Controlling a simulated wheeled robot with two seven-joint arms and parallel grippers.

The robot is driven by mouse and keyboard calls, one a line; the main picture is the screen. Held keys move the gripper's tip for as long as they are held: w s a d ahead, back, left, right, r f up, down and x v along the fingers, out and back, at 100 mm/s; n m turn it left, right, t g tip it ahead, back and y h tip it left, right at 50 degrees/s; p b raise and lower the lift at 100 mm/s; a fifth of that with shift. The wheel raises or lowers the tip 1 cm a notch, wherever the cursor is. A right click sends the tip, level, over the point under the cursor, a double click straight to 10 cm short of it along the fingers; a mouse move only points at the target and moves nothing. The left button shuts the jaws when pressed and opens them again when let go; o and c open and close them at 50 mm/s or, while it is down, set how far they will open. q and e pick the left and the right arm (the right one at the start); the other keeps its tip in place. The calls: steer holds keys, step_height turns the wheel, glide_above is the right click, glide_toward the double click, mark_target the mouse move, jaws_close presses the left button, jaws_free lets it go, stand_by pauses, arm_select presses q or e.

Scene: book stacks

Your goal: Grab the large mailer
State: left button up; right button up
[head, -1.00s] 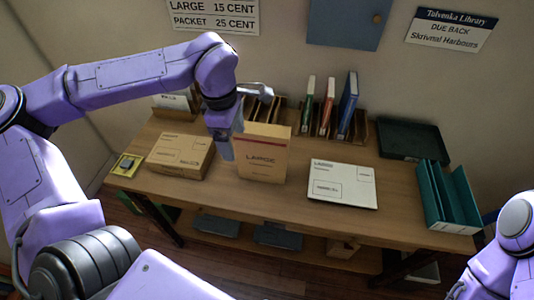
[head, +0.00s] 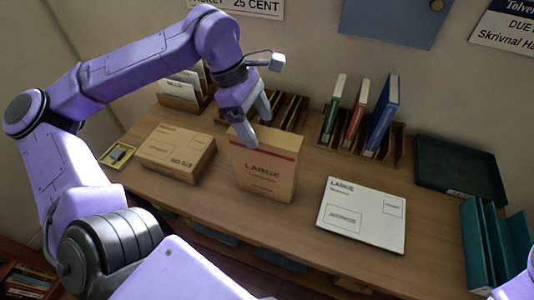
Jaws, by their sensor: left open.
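A tan upright mailer (head: 264,172) marked LARGE, with a red stripe near its top, stands on the wooden table. A flat white mailer (head: 364,210), also marked LARGE, lies on the table to its right. My left gripper (head: 258,131) is open and empty, pointing down at the tan mailer's top edge. One finger overlaps the mailer's top left in the picture; I cannot tell whether they touch. My right gripper is out of view; only a purple part of my right arm shows at the lower right corner.
A brown box (head: 176,154) lies left of the tan mailer, near a small yellow tray (head: 117,156). Behind stands a wooden rack with upright books (head: 382,115). A dark tray (head: 460,170) and teal binders (head: 490,245) are at right. Bare table (head: 311,176) separates the mailers.

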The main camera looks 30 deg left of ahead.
mark_target(268, 145)
arm_select(q)
steer(key=p+x, duration=0.1)
steer(key=x, duration=0.5)
steer(key=shift+d+f, duration=0.2)
steer(key=shift+f, duration=0.1)
steer(key=shift+f+p, duration=0.2)
steer(key=shift+p, duration=0.1)
steer(key=c, duration=1.2)
steer(key=shift+c, duration=0.9)
